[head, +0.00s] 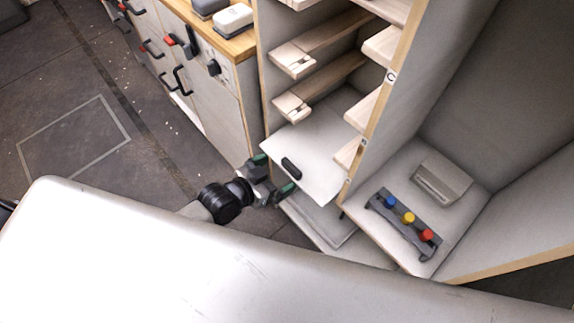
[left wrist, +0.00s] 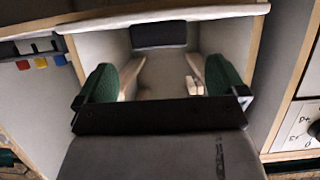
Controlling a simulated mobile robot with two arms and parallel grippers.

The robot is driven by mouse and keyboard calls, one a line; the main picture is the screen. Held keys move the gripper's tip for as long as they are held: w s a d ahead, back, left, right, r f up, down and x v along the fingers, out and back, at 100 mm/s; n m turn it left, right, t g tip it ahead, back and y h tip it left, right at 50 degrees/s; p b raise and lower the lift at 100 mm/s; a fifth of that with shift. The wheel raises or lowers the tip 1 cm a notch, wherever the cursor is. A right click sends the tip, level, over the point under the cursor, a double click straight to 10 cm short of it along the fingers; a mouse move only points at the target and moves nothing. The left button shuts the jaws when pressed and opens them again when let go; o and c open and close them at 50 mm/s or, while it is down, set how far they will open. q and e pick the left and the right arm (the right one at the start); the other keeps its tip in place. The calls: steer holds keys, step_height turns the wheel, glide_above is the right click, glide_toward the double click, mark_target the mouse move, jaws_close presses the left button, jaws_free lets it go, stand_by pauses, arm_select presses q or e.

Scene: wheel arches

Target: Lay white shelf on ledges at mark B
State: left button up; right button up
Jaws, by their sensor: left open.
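The white shelf (head: 318,158) lies low in the tall open cabinet, its flat face up and a dark handle (head: 291,167) on it. Its front corner juts towards me. I cannot tell whether the ledges bear it. Pale wooden ledges (head: 292,105) line both cabinet sides above it. A mark C (head: 390,77) shows on the front edge; a lower mark is too small to read. My left gripper (head: 274,174) is open and empty at the shelf's front left edge, its green fingertips near but apart from the handle. Its fingers also show spread in the left wrist view (left wrist: 165,85). My right gripper is out of view.
A drawer unit with a wooden top (head: 240,44) stands to the left of the cabinet. To the right, a bay holds a dark rack (head: 400,224) with blue, yellow and red knobs and a grey block (head: 441,182). Open floor (head: 75,135) lies at the left.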

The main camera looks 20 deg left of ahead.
arm_select(q)
steer(key=v, duration=0.4)
steer(key=shift+s+a, duration=0.15)
steer(key=shift+s, duration=0.05)
stand_by(0.3)
